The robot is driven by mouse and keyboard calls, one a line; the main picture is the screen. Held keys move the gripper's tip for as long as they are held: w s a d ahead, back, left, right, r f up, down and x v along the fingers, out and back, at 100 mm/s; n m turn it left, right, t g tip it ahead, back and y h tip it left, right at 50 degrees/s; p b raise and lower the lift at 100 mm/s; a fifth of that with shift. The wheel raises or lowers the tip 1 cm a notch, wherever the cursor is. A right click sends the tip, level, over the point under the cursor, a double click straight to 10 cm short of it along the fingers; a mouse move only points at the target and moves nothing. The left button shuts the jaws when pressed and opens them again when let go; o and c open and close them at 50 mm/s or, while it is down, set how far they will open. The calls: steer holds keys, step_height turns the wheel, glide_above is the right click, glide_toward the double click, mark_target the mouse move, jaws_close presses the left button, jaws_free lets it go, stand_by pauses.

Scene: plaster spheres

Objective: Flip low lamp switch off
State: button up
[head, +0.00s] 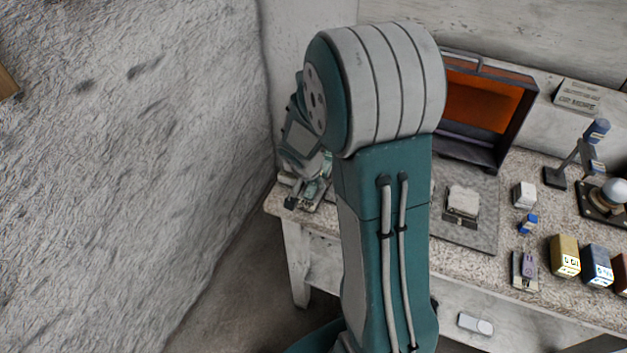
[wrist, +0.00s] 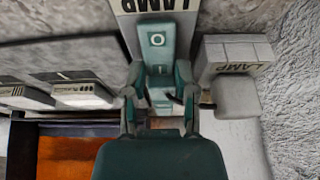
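In the wrist view, a teal switch piece (wrist: 158,42) marked "O" stands in front of a pale plate with upside-down "LAMP" lettering (wrist: 155,6). A second pale block lettered "LAMP" (wrist: 236,58) is to its right, with a grey rounded piece below it. My gripper (wrist: 160,95) has its two teal fingers apart, one on each side of the lower end of the switch piece. I cannot tell whether they touch it. In the head view my gripper (head: 302,192) is at the table's left end, and my arm partly hides that area.
The speckled table (head: 470,245) runs to the right. It bears an open dark case with an orange inside (head: 485,97), a pale block (head: 462,200) on a grey mat, a small lamp (head: 573,160) and several coloured boxes. A rough wall (head: 130,150) rises at left.

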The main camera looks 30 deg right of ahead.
steer(key=o, duration=0.4)
steer(key=v, duration=1.2)
steer(key=shift+w, duration=0.1)
steer(key=shift+f, duration=0.1)
steer(key=s+a+r+n+t+y, duration=0.1)
steer(key=s+a+r+n, duration=0.2)
steer(key=s, duration=0.2)
steer(key=s+a+r+n+t+y, duration=0.1)
steer(key=s+a+r+n, duration=0.2)
steer(key=s, duration=0.3)
steer(key=s+a+r+n+t+y, duration=0.1)
steer(key=s+a+r+n, duration=0.2)
steer(key=s+r+n, duration=0.1)
steer(key=shift+s+a+r, duration=0.25)
steer(key=shift+s+r, duration=0.35)
steer(key=shift+s, duration=0.35)
